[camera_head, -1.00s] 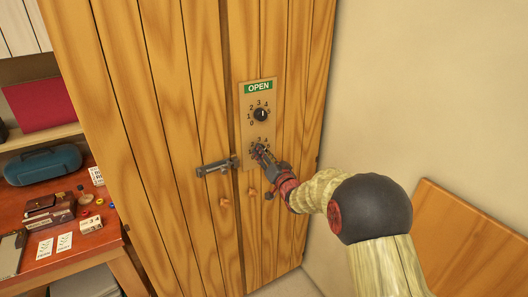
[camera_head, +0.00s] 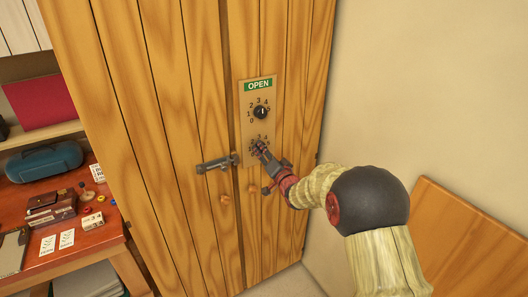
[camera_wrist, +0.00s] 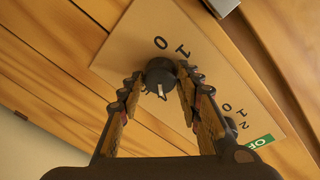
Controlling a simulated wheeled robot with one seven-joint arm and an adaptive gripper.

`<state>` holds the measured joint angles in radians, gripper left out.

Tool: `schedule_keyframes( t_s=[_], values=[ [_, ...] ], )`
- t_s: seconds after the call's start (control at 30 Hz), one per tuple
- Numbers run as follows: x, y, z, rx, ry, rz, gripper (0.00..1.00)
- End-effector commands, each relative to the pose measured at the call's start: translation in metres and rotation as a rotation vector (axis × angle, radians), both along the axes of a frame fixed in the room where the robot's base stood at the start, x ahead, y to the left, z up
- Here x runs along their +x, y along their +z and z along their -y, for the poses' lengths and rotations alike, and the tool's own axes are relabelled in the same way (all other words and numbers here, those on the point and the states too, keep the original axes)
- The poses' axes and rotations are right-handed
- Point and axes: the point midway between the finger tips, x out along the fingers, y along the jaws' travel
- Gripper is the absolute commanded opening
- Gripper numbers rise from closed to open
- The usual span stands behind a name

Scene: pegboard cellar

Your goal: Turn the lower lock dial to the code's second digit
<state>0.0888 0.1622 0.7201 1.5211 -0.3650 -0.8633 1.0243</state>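The lower lock dial (camera_wrist: 158,73) is a round black knob with a white pointer line, on a tan plate (camera_wrist: 135,40) on the wooden cabinet. In the wrist view its pointer is toward the bottom of the picture. Digits 0 and 1 show above it; its other digits are hidden by my finger. My gripper (camera_wrist: 160,76) has one fingertip on each side of the dial and appears shut on it. In the head view my gripper (camera_head: 262,148) covers most of this dial. The upper dial (camera_head: 260,112) is clear above it, under a green OPEN label (camera_head: 258,85).
A metal latch (camera_head: 217,163) crosses the door seam left of the plate. A desk (camera_head: 85,240) at left holds a blue case (camera_head: 43,165), cards (camera_head: 57,241) and small items. A wooden panel (camera_head: 465,235) leans at right.

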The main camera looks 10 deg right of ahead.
Motion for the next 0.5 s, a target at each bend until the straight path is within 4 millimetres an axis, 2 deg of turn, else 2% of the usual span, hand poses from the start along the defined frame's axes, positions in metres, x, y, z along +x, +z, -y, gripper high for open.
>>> schedule_keyframes(
  t_s=[0.27, 0.5],
  values=[
    [0.0000, 0.0001, 0.0001, 0.000, -0.001, 0.001, 0.51],
    [0.0003, 0.0011, 0.0003, 0.000, -0.001, 0.002, 0.51]
  ],
)
